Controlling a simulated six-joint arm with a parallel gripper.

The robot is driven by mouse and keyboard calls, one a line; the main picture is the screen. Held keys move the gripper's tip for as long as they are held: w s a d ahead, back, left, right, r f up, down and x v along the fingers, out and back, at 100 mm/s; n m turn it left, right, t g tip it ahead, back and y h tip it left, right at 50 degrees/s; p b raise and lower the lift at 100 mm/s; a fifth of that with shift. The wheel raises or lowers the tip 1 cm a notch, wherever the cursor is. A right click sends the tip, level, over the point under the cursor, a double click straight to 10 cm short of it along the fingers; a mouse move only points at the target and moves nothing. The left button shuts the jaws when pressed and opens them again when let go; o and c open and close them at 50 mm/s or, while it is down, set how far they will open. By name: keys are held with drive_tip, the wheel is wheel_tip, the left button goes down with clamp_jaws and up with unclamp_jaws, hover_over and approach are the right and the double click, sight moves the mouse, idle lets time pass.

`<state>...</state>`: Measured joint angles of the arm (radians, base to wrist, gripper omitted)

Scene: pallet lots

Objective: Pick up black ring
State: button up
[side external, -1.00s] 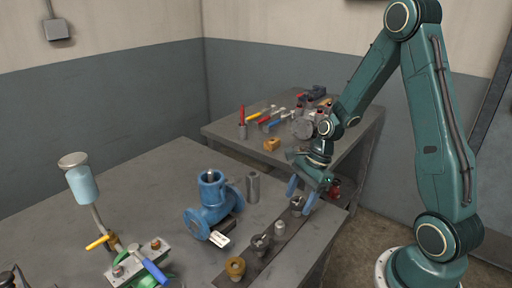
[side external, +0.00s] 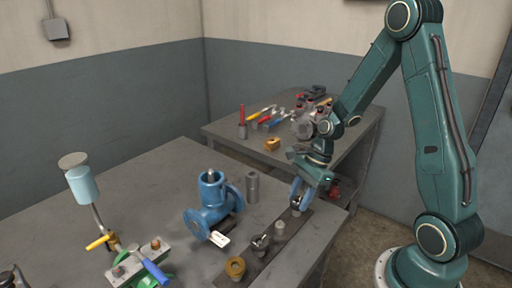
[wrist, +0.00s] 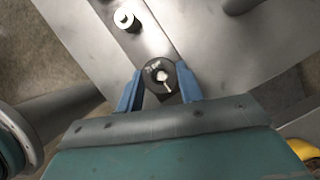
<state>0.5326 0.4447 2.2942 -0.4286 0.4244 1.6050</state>
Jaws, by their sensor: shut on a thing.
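The black ring (wrist: 159,75) sits between the blue fingers of my gripper (wrist: 160,92) in the wrist view. Its round dark face has a light hole and small pale marks. My gripper (side external: 301,197) is down at the far end of the dark strip on the front table in the side view. Its fingers are shut on the black ring. The ring is mostly hidden by the fingers in the side view, and I cannot tell whether it still touches the strip.
A grey cylinder (side external: 279,229), a dark fitting (side external: 260,243) and a brass ring (side external: 235,267) stand along the dark strip (side external: 250,271). A blue valve (side external: 211,203) and a grey tube (side external: 252,187) stand left of it. A second table (side external: 222,130) behind holds tools.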

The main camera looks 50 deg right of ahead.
wheel_tip(320, 180, up, 20)
idle(0.7)
drive_tip(key=shift+f, duration=0.1)
idle(0.4)
drive_tip(key=w+a, duration=0.5)
drive_tip(key=w+a+n, duration=0.1)
drive_tip(key=w+a, duration=0.4)
drive_tip(key=a, duration=0.1)
drive_tip(key=w+a+n, duration=0.1)
drive_tip(key=w+a, duration=0.4)
drive_tip(key=a, duration=0.1)
drive_tip(key=shift+r+g+y, duration=0.3)
drive_tip(key=shift+r+g, duration=0.05)
drive_tip(key=shift+g, duration=0.05)
drive_tip(key=shift+f, duration=0.2)
drive_tip(key=shift+f, duration=2.15)
drive_tip(key=shift+f, duration=1.35)
